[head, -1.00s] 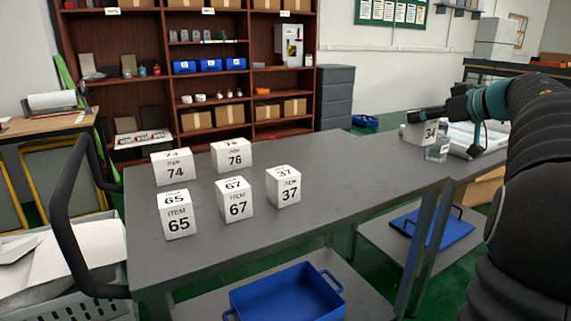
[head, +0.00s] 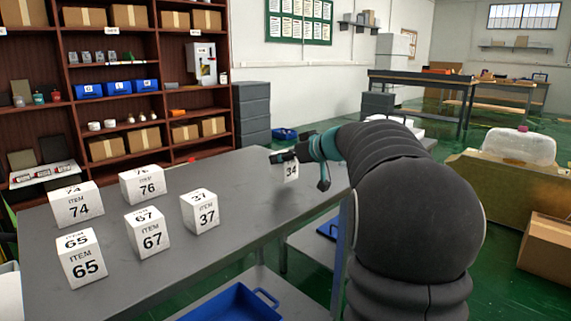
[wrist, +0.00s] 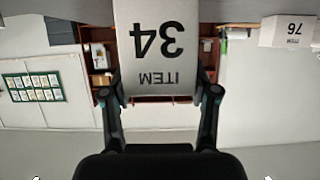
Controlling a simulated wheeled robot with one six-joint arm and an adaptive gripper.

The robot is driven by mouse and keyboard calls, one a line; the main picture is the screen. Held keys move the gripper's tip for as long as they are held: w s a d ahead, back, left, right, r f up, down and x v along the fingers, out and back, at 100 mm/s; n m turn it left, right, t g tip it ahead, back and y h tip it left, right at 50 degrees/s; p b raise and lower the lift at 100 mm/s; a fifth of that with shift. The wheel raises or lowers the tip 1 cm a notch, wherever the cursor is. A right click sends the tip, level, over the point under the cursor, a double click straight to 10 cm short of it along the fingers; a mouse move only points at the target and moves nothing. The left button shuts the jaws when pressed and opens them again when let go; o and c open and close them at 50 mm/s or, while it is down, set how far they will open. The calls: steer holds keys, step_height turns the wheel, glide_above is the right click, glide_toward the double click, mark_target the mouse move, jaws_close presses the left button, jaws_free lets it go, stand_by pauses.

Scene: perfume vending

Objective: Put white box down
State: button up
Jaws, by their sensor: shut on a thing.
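The white box marked 34 (head: 291,171) is held in my gripper (head: 283,157), above the right end of the grey table (head: 235,185). I cannot tell if its bottom touches the table. In the wrist view the box (wrist: 160,45) shows upside down, with the fingers of my gripper (wrist: 165,95) shut on its two sides. On the left part of the table stand several similar white boxes: 74 (head: 75,205), 76 (head: 142,185), 65 (head: 82,260), 67 (head: 147,232) and 37 (head: 200,212). Box 37 is nearest to the held box.
The tabletop between box 37 and the held box is clear. A blue tray (head: 232,305) lies on the lower shelf. A brown shelf unit (head: 112,48) and grey drawers (head: 252,115) stand behind. A plastic container (head: 520,146) and cardboard box (head: 548,255) are at the right.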

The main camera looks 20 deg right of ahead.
steer(key=shift+f, duration=1)
steer(key=shift+f, duration=0.2)
steer(key=o, duration=1.2)
